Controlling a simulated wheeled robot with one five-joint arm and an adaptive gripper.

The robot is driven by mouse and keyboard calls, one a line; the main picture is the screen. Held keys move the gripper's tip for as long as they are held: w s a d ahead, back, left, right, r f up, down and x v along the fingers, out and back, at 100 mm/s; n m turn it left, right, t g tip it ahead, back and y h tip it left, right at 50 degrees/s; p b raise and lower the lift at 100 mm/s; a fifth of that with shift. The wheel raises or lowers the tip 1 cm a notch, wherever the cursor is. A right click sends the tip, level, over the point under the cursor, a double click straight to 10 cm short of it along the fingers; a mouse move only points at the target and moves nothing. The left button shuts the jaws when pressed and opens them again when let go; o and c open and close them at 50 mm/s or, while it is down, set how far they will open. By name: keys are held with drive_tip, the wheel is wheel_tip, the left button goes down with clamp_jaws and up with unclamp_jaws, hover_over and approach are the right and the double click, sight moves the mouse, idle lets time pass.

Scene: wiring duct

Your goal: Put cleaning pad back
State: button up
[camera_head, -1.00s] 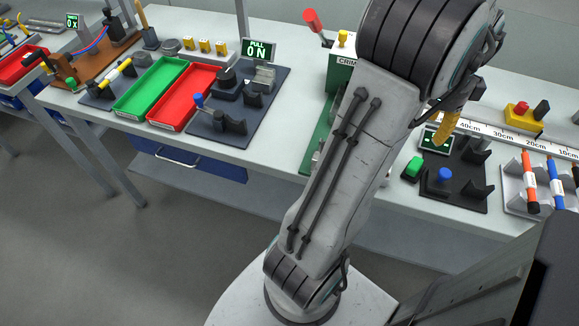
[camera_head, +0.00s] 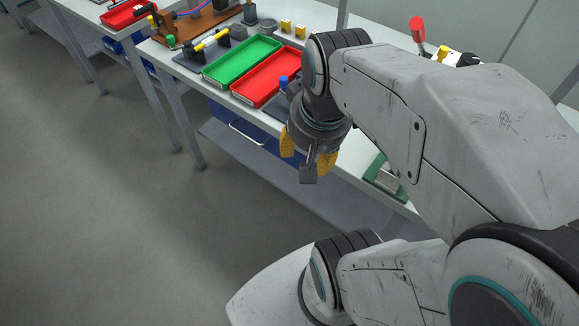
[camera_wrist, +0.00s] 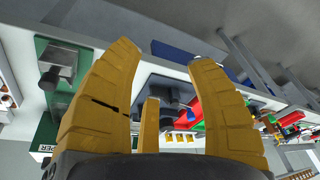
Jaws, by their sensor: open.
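I cannot pick out a cleaning pad with certainty in either view. My gripper (camera_head: 308,163) hangs in front of the bench's front edge, right of the trays, with its yellow fingers pointing down. In the wrist view my gripper (camera_wrist: 165,60) is open, with its yellow fingers spread and nothing seen between them. A small grey block shape shows at the fingers in the head view; I cannot tell whether it is part of the gripper. My arm hides much of the bench's right side.
A green tray (camera_head: 241,61) and a red tray (camera_head: 268,78) lie on the bench. A green-based crimper fixture (camera_wrist: 58,75) is at the wrist view's left. The bench (camera_head: 187,79) edge passes close behind my gripper. A blue drawer (camera_head: 237,120) is below; the floor at left is clear.

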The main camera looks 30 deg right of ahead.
drive_tip(key=a+n, duration=0.1)
drive_tip(key=s+a+n, duration=0.1)
drive_tip(key=a+n, duration=0.1)
drive_tip(key=s+a+f+n, duration=0.1)
drive_tip(key=a+n, duration=0.1)
drive_tip(key=shift+s+y, duration=0.2)
drive_tip(key=shift+y, duration=0.2)
idle(1.1)
